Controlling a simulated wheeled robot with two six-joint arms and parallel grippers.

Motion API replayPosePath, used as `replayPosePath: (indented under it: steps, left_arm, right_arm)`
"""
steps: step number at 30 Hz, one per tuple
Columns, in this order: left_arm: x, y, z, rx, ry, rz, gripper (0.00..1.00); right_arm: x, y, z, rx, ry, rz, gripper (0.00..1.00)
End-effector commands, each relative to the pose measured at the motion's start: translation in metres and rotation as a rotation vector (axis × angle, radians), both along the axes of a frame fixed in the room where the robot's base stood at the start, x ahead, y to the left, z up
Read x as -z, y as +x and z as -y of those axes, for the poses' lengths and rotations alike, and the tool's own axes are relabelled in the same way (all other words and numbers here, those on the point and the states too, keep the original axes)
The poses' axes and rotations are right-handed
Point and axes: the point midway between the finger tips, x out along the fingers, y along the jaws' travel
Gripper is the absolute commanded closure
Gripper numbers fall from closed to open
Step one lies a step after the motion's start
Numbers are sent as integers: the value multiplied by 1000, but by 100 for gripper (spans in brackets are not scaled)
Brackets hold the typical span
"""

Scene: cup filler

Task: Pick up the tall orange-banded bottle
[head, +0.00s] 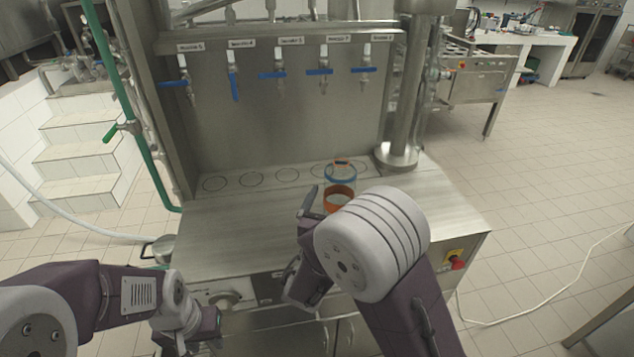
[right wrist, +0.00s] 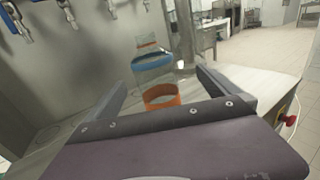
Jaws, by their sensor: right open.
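A clear, see-through bottle shape with an orange band (head: 339,197) stands at the right of the steel counter. In the right wrist view its orange band (right wrist: 162,97) lies between the finger lines. A blue band (right wrist: 152,60) and a thin orange ring show above it; I cannot tell whether these belong to the same vessel or one behind. My right gripper (right wrist: 160,80) is open, its fingers on either side of the orange band's line, with nothing visibly clamped. My left gripper (head: 208,325) is low at the counter's front, away from the bottle; its jaws are unclear.
The steel counter (head: 240,240) is clear to the left. Circle marks line its back edge. Taps with blue handles (head: 280,75) hang on the panel above. A steel column (head: 402,110) stands at the back right. A red button (head: 456,263) is on the right front corner.

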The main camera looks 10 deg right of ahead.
Motion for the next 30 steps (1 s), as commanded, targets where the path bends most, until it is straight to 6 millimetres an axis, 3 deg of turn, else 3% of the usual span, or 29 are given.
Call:
replayPosePath:
  steps: [3,11,17,24,30]
  left_arm:
    - [0,0,0,0,0,0,64]
    - [-11,0,0,0,0,0,64]
    - [-14,0,0,0,0,0,64]
    - [-29,0,0,0,0,0,64]
    - [-29,0,0,0,0,0,64]
  right_arm:
    - [-3,2,-7,-25,-14,10,0]
    - [-4,33,9,-19,-11,8,0]
    - [-4,43,11,-20,-11,8,0]
    - [-5,81,25,-17,-11,6,0]
    - [-3,88,27,-20,-11,7,0]
